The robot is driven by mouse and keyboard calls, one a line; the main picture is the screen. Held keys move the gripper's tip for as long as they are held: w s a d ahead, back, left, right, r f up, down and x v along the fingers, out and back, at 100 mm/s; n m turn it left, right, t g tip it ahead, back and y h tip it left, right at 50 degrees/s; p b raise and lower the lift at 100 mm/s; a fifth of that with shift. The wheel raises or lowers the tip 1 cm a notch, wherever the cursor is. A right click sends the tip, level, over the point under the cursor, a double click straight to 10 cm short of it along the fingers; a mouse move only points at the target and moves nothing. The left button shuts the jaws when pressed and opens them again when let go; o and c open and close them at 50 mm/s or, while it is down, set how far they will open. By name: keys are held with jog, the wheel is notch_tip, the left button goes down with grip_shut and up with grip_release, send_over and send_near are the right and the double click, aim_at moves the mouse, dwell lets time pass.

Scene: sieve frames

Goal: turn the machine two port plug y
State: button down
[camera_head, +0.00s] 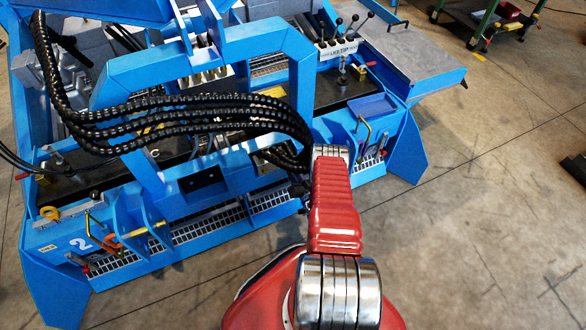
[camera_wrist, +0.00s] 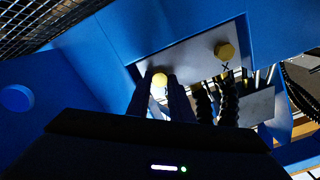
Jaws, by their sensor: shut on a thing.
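In the wrist view my gripper (camera_wrist: 160,88) has its two dark fingers closed on either side of a round yellow plug (camera_wrist: 159,79) on a grey panel (camera_wrist: 185,58). Any mark by this plug is hidden by the fingers. A second yellow plug (camera_wrist: 225,50) sits to the upper right on the same panel, with what looks like a black X below it. In the head view, machine two (camera_head: 182,205) is the blue frame with a white 2 at its lower left. My red arm reaches to its front right part, and my gripper is hidden there.
Black ribbed hoses (camera_head: 190,108) arch across the front of the machine to near my arm; dark ribbed hoses (camera_wrist: 229,103) also show beside my fingers. Levers (camera_head: 343,35) stand at the back right. The concrete floor (camera_head: 470,200) on the right is mostly clear.

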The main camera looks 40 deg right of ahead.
jog(key=shift+w+d+r, duration=0.1)
jog(key=shift+d+r, duration=0.2)
jog(key=shift+d, duration=0.1)
jog(key=c, duration=1.9)
grip_release()
jog(key=o, duration=0.3)
jog(key=shift+a+f, duration=0.15)
jog(key=shift+a, duration=0.1)
jog(key=shift+s+f, duration=0.1)
jog(key=shift+s, duration=0.1)
jog(key=v, duration=1.3)
jog(key=shift+s+a, duration=0.15)
jog(key=shift+s, duration=0.1)
